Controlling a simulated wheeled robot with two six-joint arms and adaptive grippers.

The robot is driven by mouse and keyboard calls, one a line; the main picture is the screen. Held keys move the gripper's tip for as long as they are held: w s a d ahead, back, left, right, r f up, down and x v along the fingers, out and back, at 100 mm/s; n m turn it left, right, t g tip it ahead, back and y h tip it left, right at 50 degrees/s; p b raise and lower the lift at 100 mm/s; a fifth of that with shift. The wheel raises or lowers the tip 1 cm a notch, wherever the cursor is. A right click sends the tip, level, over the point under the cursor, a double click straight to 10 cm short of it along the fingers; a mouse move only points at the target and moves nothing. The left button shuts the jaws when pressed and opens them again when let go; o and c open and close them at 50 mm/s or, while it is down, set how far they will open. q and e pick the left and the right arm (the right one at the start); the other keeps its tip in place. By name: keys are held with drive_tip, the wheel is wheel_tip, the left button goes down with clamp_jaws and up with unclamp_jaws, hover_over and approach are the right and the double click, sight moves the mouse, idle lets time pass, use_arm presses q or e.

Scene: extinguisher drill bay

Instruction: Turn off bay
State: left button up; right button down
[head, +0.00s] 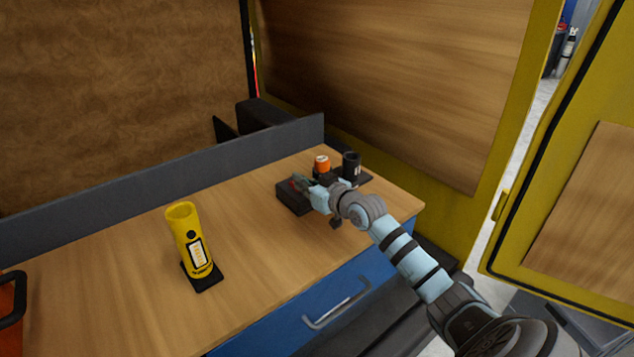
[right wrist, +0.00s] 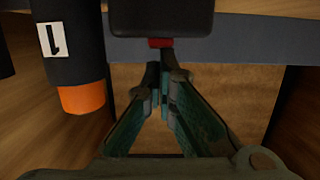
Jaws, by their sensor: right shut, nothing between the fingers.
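A black box (head: 293,202) sits on the wooden desk with a small red part (head: 292,184) on it, probably its switch. In the right wrist view the dark box (right wrist: 162,18) is at the top, with the red part (right wrist: 160,43) at its edge. My right gripper (head: 300,181) is at the box, its fingers closed and empty. In the right wrist view its fingertips (right wrist: 163,75) are close to the red part; I cannot tell whether they touch it. Which way the switch is set cannot be seen. My left gripper is not in view.
An orange-topped black cylinder (head: 321,164) and another black cylinder (head: 351,164) stand just behind my right gripper. A yellow cylinder (head: 187,240) stands on a black base at the desk's front. A grey ledge (head: 150,180) runs along the back. The desk's middle is clear.

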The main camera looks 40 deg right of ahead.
wheel_tip(320, 180, up, 4)
drive_tip(key=p, duration=0.3)
drive_tip(key=shift+f, duration=0.2)
drive_tip(key=f+p+v, duration=0.1)
drive_tip(key=p+v, duration=0.4)
drive_tip(key=v, duration=0.5)
drive_tip(key=shift+s, duration=0.45)
